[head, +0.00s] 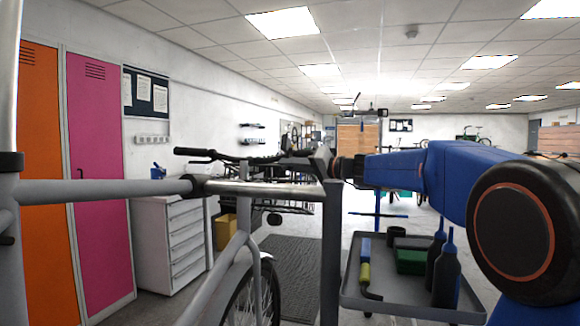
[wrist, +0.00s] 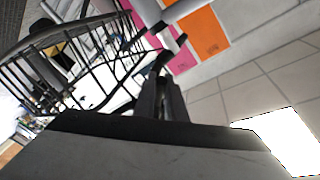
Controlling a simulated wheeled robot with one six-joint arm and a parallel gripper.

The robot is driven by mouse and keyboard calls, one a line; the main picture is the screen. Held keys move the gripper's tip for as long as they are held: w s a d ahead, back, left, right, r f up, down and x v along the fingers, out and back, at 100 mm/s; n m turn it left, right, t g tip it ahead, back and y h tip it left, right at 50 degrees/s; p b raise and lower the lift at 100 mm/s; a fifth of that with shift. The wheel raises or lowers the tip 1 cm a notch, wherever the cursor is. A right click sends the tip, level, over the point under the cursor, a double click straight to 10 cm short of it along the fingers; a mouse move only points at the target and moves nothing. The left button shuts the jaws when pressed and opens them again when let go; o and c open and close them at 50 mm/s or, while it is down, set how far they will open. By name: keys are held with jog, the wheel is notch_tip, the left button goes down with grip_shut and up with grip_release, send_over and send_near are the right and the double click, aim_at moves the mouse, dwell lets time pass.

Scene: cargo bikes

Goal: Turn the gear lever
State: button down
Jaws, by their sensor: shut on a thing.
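The bike's handlebar (head: 235,158) runs across the middle of the head view, with a black grip (head: 194,153) at its left end. My gripper (head: 318,160) reaches in from the right at the handlebar's right part. In the wrist view its dark fingers (wrist: 165,88) are close together, with their tips at a small dark piece on the bar. My gripper is shut on this piece, which appears to be the gear lever (wrist: 162,60). The fingers hide most of the lever, so its angle cannot be told.
Grey bike frame tubes (head: 110,190) cross the left foreground. A black wire basket (wrist: 85,62) is left of my fingers in the wrist view. A grey tool tray (head: 410,312) with bottles stands below my arm. A white drawer cabinet (head: 172,245) and lockers (head: 98,170) are at left.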

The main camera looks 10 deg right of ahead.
jog(key=shift+f, duration=0.1)
jog(key=shift+w+d+f+n+t+y, duration=0.1)
jog(key=shift+w+d+f+n+y, duration=0.35)
jog(key=shift+n, duration=0.8)
jog(key=shift+w+d+f+n+t+y, duration=0.15)
jog(key=shift+w+n, duration=0.35)
jog(key=shift+n, duration=0.8)
jog(key=shift+w+d+f+n+t+y, duration=0.1)
jog(key=shift+w+d+f+n+y, duration=0.3)
jog(key=shift+n, duration=0.85)
jog(key=shift+w+a+r, duration=0.1)
jog(key=c, duration=1.8)
grip_release()
jog(key=shift+v, duration=3.75)
